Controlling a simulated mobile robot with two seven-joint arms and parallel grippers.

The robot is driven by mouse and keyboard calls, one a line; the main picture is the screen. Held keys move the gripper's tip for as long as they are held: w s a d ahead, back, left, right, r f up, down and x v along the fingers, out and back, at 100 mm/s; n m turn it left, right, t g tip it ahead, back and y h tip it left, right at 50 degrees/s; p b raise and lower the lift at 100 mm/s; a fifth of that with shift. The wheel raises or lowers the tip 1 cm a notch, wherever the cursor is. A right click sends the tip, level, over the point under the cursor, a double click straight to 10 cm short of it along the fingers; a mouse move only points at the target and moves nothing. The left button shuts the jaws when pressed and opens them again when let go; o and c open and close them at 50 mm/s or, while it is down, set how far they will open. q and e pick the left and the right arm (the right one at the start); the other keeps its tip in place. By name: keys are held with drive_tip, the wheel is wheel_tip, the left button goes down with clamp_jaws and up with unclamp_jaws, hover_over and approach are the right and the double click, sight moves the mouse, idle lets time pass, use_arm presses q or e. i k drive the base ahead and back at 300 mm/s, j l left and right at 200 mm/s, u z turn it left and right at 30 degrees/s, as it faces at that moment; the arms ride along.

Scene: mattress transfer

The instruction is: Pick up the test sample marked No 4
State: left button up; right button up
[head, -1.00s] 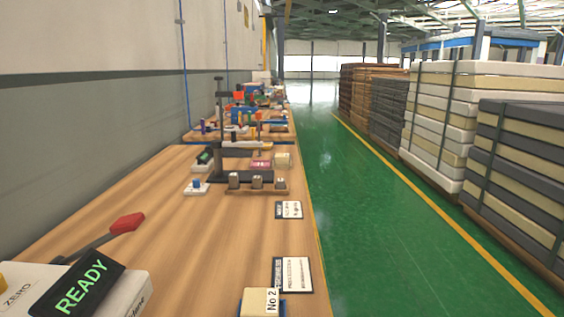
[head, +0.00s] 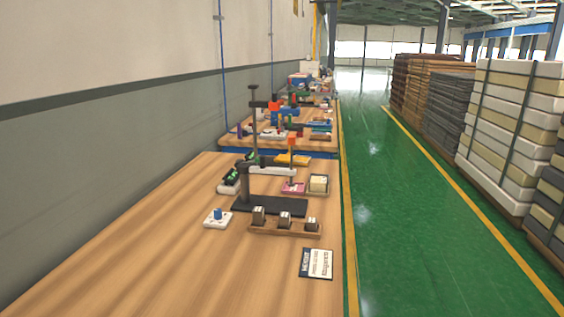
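No label reading No 4 can be made out in the head view. A small pale beige block (head: 318,183) sits in a tray on the far right part of the wooden table, beside a pink pad (head: 293,188); any marking on it is too small to read. A test stand (head: 254,140) with a dark upright post and a dark base stands just left of them. Neither of my grippers is in view.
A wooden rack (head: 270,228) holds metal weights in front of the stand. A white box with a blue knob (head: 217,218) and a printed card (head: 317,263) lie nearby. More cluttered tables stand beyond. The green aisle (head: 385,220) is clear; stacked mattresses (head: 508,130) line its right.

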sight(317, 184)
drive_tip(key=i+l+u, duration=0.35)
drive_tip(key=i+l, duration=0.15)
drive_tip(key=i+l+u, duration=0.2)
drive_tip(key=l, duration=0.2)
drive_tip(key=i+l+u, duration=0.2)
drive_tip(key=l, duration=0.15)
drive_tip(key=i+l+u, duration=0.2)
drive_tip(key=l, duration=0.15)
drive_tip(key=i+l+u, duration=0.15)
drive_tip(key=l, duration=0.25)
drive_tip(key=l+u, duration=0.2)
drive_tip(key=l, duration=0.25)
drive_tip(key=i, duration=0.05)
